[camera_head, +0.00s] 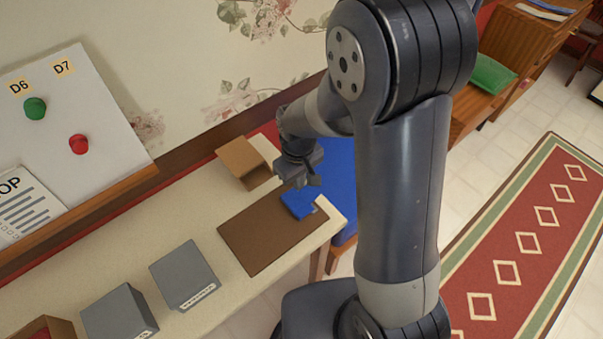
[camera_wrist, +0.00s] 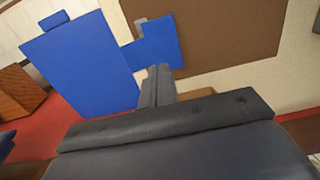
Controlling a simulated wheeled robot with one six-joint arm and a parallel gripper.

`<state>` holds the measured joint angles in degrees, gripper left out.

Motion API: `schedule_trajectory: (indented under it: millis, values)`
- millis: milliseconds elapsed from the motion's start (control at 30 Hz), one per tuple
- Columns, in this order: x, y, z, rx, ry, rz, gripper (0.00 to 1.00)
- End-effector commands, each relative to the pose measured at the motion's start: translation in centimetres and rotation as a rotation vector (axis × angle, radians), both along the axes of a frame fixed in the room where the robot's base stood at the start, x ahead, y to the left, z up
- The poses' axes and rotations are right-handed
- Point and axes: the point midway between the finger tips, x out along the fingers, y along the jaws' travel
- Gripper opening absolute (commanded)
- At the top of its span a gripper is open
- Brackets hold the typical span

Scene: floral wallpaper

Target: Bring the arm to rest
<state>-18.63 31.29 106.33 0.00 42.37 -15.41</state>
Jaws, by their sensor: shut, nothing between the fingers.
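My arm rises in front of the camera in the head view and bends over to the table's far end. My gripper (camera_head: 309,180) hangs there, pointing down above a blue object (camera_head: 298,202) on a brown mat (camera_head: 258,240). In the wrist view, the fingers of my gripper (camera_wrist: 158,72) are together with nothing between them. The blue object (camera_wrist: 158,45) lies just beyond the fingertips, on the edge of the mat (camera_wrist: 230,35), with a grey part at its side. I cannot tell the exact gap between the fingers and it.
The pale table (camera_head: 135,258) holds two grey boxes (camera_head: 185,272) (camera_head: 118,312) and a brown holder (camera_head: 244,158) by the wall. A blue chair (camera_head: 342,165) stands close behind my gripper. A whiteboard (camera_head: 65,110) is at left. Open floor with a red rug (camera_head: 525,245) is at right.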

Motion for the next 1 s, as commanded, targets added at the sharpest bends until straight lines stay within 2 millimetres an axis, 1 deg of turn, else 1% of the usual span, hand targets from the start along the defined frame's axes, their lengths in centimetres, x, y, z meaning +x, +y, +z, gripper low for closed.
schedule_trajectory:
  millis: [167,267,600,700,833,900,1000]
  values:
    - [0.0,0.0,-0.8,-0.001,0.001,0.000,0.00]
    - [0.0,0.0,-1.6,-0.001,0.001,0.000,0.00]
    - [0.0,0.0,-5.9,-0.001,0.002,0.000,0.00]
    - [0.0,0.0,-6.8,-0.001,0.001,0.000,0.00]
    - [0.0,0.0,-7.3,-0.001,0.001,0.000,0.00]
    - [0.0,0.0,-6.8,0.000,0.000,0.000,0.00]
    - [0.0,0.0,-6.9,0.000,0.000,0.000,0.00]
